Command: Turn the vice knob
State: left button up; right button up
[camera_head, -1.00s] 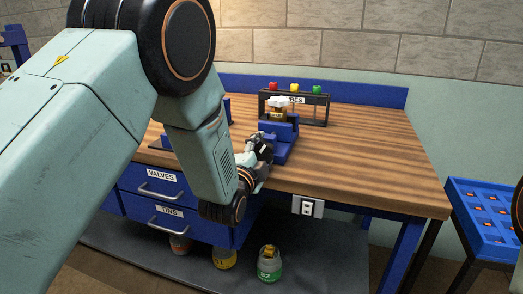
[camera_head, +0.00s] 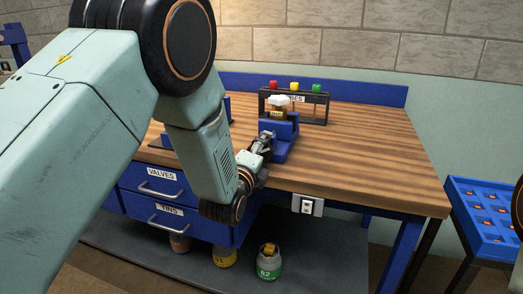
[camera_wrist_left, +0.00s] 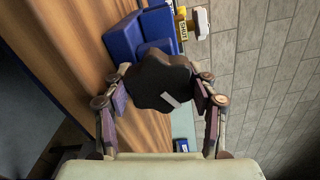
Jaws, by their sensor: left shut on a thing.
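The blue vice (camera_head: 284,146) stands near the front edge of the wooden bench in the head view. A piece with a yellow label and a white top (camera_head: 279,101) sits in it. The vice also shows at the top of the left wrist view (camera_wrist_left: 140,38). Its black lobed knob (camera_wrist_left: 158,80), with a pale stripe, faces my left wrist camera. My left gripper (camera_head: 262,143) is at the front of the vice. In the wrist view its fingers (camera_wrist_left: 160,92) are on both sides of the knob, shut on it. My right gripper is not in view.
A rack with red, yellow and green knobs (camera_head: 294,107) stands behind the vice. Drawers (camera_head: 152,185) are below the bench, with tins (camera_head: 269,263) on the lower shelf. A blue tray (camera_head: 485,215) is at the right. The bench right of the vice is clear.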

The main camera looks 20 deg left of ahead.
pick_arm(q)
jog(key=shift+f, duration=0.15)
jog(key=o, duration=1.2)
jog(key=shift+s+d, duration=0.1)
jog(key=shift+c, duration=0.2)
jog(key=shift+s, duration=0.5)
jog(key=s, duration=0.7)
jog(key=shift+r, duration=0.25)
